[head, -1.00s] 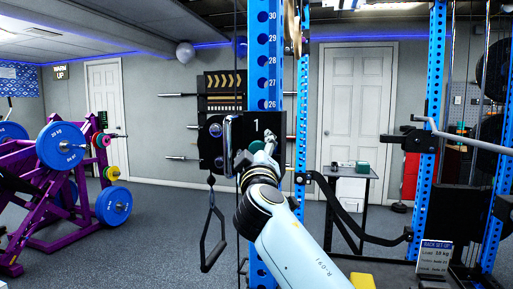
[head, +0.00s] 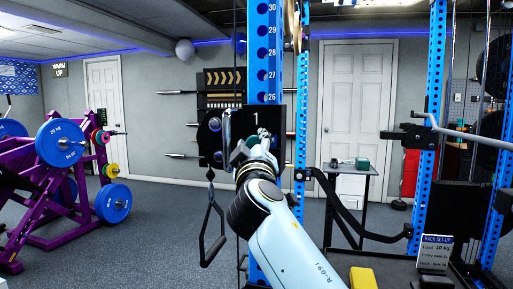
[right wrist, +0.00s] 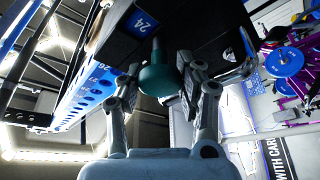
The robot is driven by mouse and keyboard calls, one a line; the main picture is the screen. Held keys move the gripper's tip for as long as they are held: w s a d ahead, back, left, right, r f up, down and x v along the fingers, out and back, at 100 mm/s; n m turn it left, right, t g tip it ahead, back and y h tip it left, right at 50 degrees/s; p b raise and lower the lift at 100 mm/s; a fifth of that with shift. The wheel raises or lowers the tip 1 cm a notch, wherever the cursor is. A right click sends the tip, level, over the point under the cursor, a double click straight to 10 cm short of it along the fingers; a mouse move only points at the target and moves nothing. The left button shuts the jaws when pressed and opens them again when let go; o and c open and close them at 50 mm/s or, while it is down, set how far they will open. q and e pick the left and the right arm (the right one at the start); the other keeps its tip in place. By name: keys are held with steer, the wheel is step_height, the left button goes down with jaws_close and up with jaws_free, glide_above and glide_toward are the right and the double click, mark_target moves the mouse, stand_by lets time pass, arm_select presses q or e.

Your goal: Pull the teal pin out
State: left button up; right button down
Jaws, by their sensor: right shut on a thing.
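The teal pin's round knob (right wrist: 158,76) shows in the right wrist view, its thin stem running up toward a dark block (right wrist: 118,38). My right gripper (right wrist: 160,82) has its two fingers on either side of the knob, shut on it. In the head view my right gripper (head: 258,143) is at the black carriage (head: 255,120) marked 1, on the blue upright (head: 263,60). The pin is mostly hidden there by my gripper and wrist. How far the stem sits in its hole cannot be told. My left gripper is not in view.
A black strap handle (head: 212,235) hangs left of the upright. A small table (head: 345,168) with a teal box stands behind, right of my arm. A purple weight machine (head: 50,195) is at the left. Open floor lies between.

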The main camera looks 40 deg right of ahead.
steer(key=c, duration=1.2)
jaws_free()
steer(key=shift+c, duration=0.2)
steer(key=o, duration=0.4)
steer(key=shift+s+a+r, duration=0.1)
steer(key=shift+a, duration=0.15)
steer(key=shift+o, duration=0.2)
steer(key=shift+d, duration=0.1)
step_height(320, 180, up, 10)
